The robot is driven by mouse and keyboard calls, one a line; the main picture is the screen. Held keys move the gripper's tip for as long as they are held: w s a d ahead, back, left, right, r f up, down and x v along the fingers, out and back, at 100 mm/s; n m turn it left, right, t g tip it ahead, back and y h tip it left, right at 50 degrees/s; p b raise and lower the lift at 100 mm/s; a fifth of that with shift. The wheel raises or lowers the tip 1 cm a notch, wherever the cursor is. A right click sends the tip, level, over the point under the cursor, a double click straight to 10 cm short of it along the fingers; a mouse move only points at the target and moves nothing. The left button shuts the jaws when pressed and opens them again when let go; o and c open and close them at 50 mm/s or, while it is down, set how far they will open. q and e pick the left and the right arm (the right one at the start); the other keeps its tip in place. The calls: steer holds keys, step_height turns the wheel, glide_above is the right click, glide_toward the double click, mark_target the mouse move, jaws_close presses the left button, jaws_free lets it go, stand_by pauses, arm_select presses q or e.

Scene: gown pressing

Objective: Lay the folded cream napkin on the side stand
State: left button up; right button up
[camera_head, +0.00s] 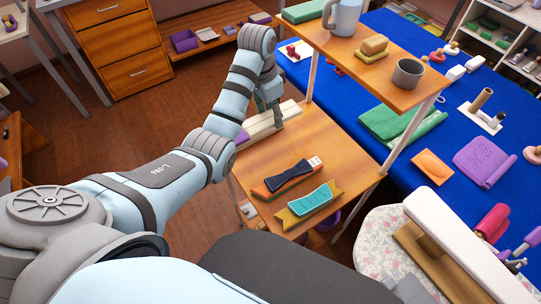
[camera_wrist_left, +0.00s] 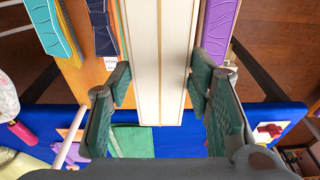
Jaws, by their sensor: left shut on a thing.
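The folded cream napkin (camera_head: 268,124) is long and pale with thin lines along it, at the far end of the wooden side stand's lower shelf (camera_head: 314,150). In the left wrist view the napkin (camera_wrist_left: 158,60) runs between the fingers. My left gripper (camera_head: 268,105) is shut on it from above; its green-padded fingers also show in the left wrist view (camera_wrist_left: 163,100). I cannot tell whether the napkin touches the shelf or is just above it. My right gripper is not in view.
A dark blue folded cloth (camera_head: 288,176) and a teal one (camera_head: 314,198) lie nearer on the shelf. A purple cloth (camera_wrist_left: 219,30) lies beside the napkin. The upper shelf (camera_head: 345,50) holds a grey cup (camera_head: 408,73) and a jug (camera_head: 343,17). A blue-covered table (camera_head: 375,95) is at right.

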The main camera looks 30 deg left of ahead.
mark_target(272, 157)
arm_select(q)
step_height(272, 157, down, 18)
steer(key=b, duration=0.2)
steer(key=shift+s+r+b, duration=0.1)
steer(key=shift+b, duration=0.2)
steer(key=shift+a, duration=0.1)
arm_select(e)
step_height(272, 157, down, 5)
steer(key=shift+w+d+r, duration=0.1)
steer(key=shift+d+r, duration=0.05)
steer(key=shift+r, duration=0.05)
arm_select(q)
steer(key=o, duration=1.1)
steer(key=r+p, duration=0.1)
steer(key=r, duration=0.3)
steer(key=s+r+p, duration=0.1)
steer(key=r, duration=0.3)
steer(key=a+r+p, duration=0.1)
steer(key=r, duration=0.3)
steer(key=shift+s, duration=0.25)
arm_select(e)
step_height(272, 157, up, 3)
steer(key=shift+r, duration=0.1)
